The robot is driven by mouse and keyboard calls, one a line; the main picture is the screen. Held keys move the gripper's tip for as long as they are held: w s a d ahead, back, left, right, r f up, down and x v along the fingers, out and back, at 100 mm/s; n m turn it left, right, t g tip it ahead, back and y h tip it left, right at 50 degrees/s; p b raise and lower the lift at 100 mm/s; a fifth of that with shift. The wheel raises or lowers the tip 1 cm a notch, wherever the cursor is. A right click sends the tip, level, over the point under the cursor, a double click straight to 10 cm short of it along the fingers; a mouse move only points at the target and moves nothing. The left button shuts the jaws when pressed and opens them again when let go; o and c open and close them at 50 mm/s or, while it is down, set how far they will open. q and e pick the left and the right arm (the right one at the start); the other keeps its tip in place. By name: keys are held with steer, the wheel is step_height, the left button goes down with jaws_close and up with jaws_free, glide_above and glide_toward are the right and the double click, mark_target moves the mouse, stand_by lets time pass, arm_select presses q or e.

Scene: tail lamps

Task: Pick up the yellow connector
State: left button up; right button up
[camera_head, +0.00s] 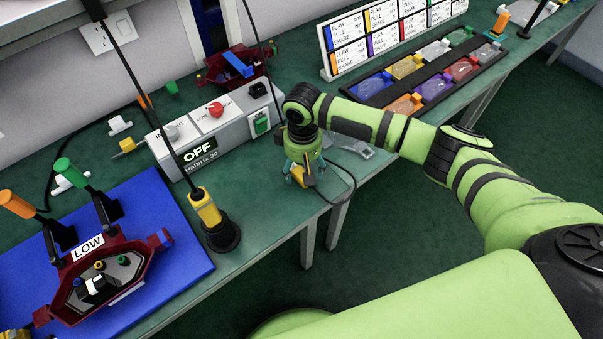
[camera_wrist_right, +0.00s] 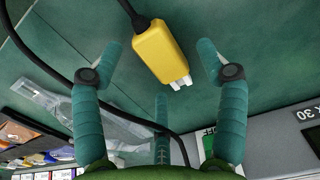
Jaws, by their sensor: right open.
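The yellow connector (camera_wrist_right: 160,52) has pale prongs and a black cable. In the right wrist view it lies on the green bench top, between the outer teal fingers of my right gripper (camera_wrist_right: 160,75). The fingers are spread and I see no contact with it. In the head view my right gripper (camera_head: 304,176) is over the bench's front edge, and a small part of the yellow connector (camera_head: 311,181) shows among the fingers. The rest is hidden there. My left gripper is not in view.
A grey power box (camera_head: 220,130) reading OFF stands left of my right gripper. A clear plastic bag (camera_head: 348,145) lies right of it. A yellow-handled tool in a black stand (camera_head: 222,236) is nearer. A red lamp housing (camera_head: 100,285) sits on a blue mat (camera_head: 185,240).

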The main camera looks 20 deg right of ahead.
mark_target(303, 170)
steer(key=c, duration=1.3)
steer(key=shift+r, duration=0.75)
step_height(303, 170, up, 3)
steer(key=shift+d+b, duration=0.1)
steer(key=shift+b, duration=0.2)
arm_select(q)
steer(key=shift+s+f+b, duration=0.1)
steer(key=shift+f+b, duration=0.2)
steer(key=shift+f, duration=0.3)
arm_select(e)
steer(key=s+d+r, duration=0.6)
steer(key=d, duration=0.3)
steer(key=shift+s+d+r, duration=0.25)
steer(key=shift+r, duration=0.05)
